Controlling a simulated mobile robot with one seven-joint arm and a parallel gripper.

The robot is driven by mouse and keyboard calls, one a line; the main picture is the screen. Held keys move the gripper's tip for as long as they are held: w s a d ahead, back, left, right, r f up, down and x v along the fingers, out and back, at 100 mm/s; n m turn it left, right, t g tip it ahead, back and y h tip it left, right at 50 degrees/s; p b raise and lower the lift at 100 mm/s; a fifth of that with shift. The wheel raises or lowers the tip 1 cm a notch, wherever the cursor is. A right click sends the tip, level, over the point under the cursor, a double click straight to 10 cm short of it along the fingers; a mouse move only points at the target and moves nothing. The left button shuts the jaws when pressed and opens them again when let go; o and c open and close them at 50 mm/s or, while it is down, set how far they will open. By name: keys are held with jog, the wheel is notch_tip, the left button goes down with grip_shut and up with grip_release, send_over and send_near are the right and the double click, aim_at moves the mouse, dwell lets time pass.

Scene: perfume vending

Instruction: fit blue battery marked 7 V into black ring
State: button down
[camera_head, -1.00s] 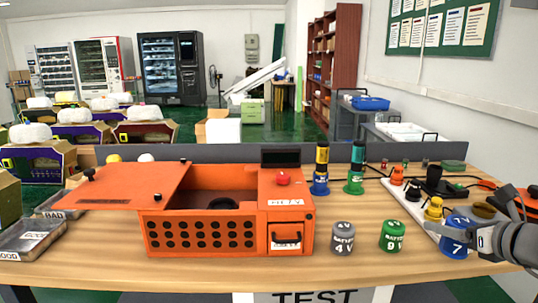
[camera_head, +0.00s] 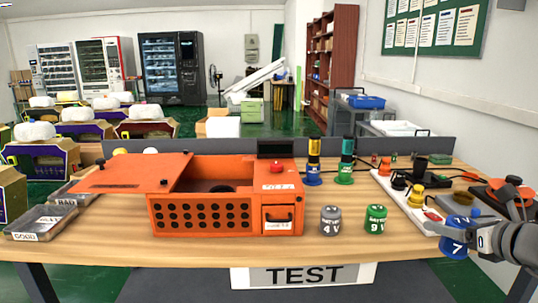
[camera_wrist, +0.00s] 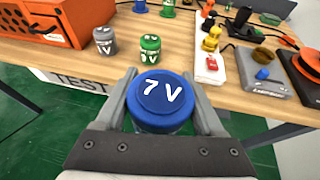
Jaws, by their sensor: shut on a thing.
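The blue battery marked 7 V (camera_head: 453,246) is clamped in my gripper (camera_head: 480,238) at the right. In the wrist view the battery (camera_wrist: 162,95) sits upright between the two grey fingers of my gripper (camera_wrist: 160,112), its 7 V top facing the camera. It hangs off the front edge of the table, clear of the wood. A black ring (camera_head: 221,188) shows inside the open orange box (camera_head: 200,218), far left of my gripper. The box's front wall hides the ring's lower part.
A grey 4 V battery (camera_head: 330,221) and a green 9 V battery (camera_head: 376,220) stand right of the box. A white strip with colored plugs (camera_head: 409,203) and a grey device lie at the right. The orange lid (camera_head: 130,175) is slid left. The table front is clear.

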jog(key=shift+s+a+f, duration=0.1)
jog(key=shift+a, duration=0.05)
jog(key=w+a+f+n+g+y, duration=0.2)
jog(key=a+f+n+g+y, duration=0.15)
jog(key=a+f, duration=0.6)
jog(key=w+a+f+n+g+y, duration=0.15)
jog(key=a+f+n+y, duration=0.45)
jog(key=a, duration=0.7)
notch_tip(320, 180, up, 10)
jog(key=h+p, duration=0.1)
jog(key=p, duration=1.6)
jog(key=shift+a+f+m, duration=0.15)
jog(key=shift+a+m, duration=0.2)
jog(key=shift+m, duration=0.1)
